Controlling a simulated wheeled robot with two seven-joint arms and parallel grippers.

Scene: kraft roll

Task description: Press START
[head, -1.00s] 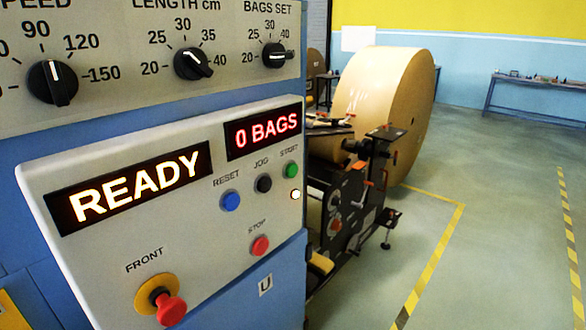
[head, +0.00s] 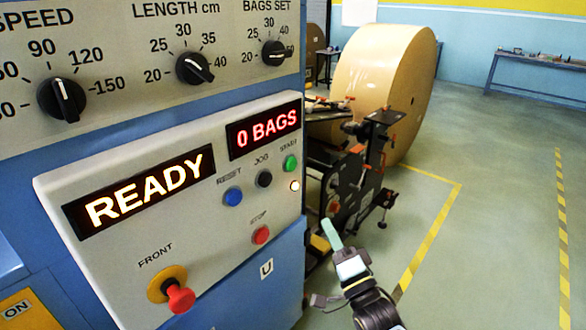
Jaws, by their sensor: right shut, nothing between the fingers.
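The green START button (head: 290,163) is at the upper right of the sloped control panel (head: 120,265), with a small lit lamp (head: 295,186) just below it. The displays read READY (head: 145,192) and 0 BAGS (head: 265,133). My right gripper (head: 331,234) is in view at lower right of the panel, shut and empty. Its pale green fingertips point up and left, apart from the panel and below and right of START. My left gripper is not in view.
Near START are the black JOG button (head: 264,178), blue RESET button (head: 233,196) and red STOP button (head: 261,235). A red FRONT emergency knob (head: 180,297) sticks out at lower left. Dials line the upper panel. A large kraft roll (head: 375,85) stands behind.

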